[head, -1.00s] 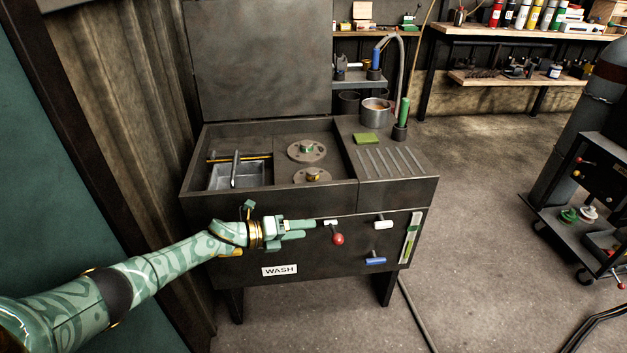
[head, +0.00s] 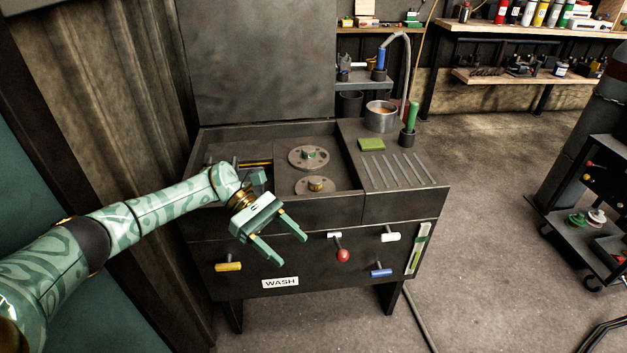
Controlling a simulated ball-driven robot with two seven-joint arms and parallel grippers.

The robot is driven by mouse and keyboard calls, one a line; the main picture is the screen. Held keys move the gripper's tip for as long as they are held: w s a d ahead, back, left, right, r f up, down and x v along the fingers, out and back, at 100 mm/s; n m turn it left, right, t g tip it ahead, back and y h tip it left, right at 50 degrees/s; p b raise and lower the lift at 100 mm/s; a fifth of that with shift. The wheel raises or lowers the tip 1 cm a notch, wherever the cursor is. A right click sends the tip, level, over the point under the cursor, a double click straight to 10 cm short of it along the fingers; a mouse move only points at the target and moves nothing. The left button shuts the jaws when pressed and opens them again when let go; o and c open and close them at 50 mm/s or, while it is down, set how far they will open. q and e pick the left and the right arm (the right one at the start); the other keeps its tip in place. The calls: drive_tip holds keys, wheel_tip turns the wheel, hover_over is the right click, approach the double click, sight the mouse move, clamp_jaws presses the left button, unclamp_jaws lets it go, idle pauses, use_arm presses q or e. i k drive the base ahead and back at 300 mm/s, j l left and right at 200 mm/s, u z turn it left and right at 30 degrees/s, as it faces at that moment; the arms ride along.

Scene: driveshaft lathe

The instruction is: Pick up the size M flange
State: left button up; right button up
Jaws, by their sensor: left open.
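Two round grey flanges lie in the recessed basin of the wash station. The farther flange (head: 297,157) is the larger-looking one, with a green mark on its hub. The nearer flange (head: 302,187) has a yellowish hub and is partly cut off by the basin's front wall. I cannot read a size on either. My left gripper (head: 286,251) is open and empty, in front of the wash station's front panel. Its fingers point down and to the right, below and left of the flanges, apart from both. My right gripper is not in view.
The wash station (head: 400,203) has its lid (head: 255,65) raised at the back. Its front carries yellow, white and blue handles and a red knob (head: 343,255). A green sponge (head: 371,144) and a metal pot (head: 380,118) stand on the right top.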

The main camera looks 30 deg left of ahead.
sight(310, 184)
drive_tip(key=i+j, duration=1.05)
